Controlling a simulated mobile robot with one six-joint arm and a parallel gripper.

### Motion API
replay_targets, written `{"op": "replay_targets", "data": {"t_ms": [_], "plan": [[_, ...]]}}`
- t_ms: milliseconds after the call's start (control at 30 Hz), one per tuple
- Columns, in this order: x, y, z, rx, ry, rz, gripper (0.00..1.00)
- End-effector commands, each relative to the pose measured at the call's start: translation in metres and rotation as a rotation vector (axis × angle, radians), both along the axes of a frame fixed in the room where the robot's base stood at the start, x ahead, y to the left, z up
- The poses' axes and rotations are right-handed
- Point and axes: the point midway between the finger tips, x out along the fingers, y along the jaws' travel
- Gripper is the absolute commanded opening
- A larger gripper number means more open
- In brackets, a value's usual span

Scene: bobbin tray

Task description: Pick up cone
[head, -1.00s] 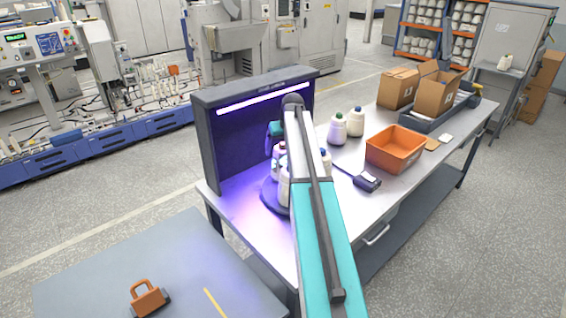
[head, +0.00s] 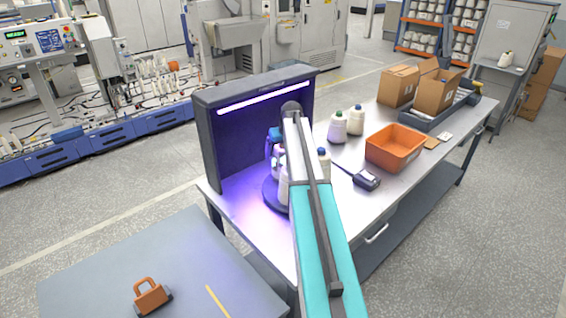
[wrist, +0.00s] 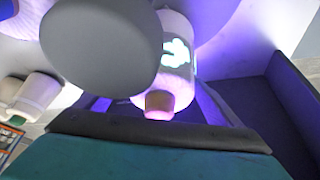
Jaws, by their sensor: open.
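In the wrist view a white cone (wrist: 176,72) with a pinkish tip (wrist: 160,103) shows close up, with a glowing pale green mark on its side. A grey rounded shape of my wrist hides part of it. In the head view white cones (head: 284,188) stand on a dark round stand (head: 270,193) under the purple light, partly behind my arm.
The dark lamp booth (head: 213,150) stands close left of the gripper. Two more cones (head: 338,128) (head: 356,122), an orange bin (head: 395,148), a handheld device (head: 367,180) and cardboard boxes (head: 436,92) stand rightward on the bench. The bench front is bare.

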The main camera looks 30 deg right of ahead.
Motion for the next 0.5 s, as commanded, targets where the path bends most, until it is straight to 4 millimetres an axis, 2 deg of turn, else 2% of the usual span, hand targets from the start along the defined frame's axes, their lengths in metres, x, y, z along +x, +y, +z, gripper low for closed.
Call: {"op": "replay_targets", "data": {"t_ms": [67,300,400,500], "plan": [[-0.0001,-0.0002,0.0001,0.000,0.000,0.000,0.84],[-0.0002,-0.0004,0.0002,0.000,0.000,0.000,0.44],[0.0001,-0.0005,0.0010,0.000,-0.001,-0.001,0.30],[0.0000,-0.0005,0.0008,0.000,-0.001,0.000,0.30]]}}
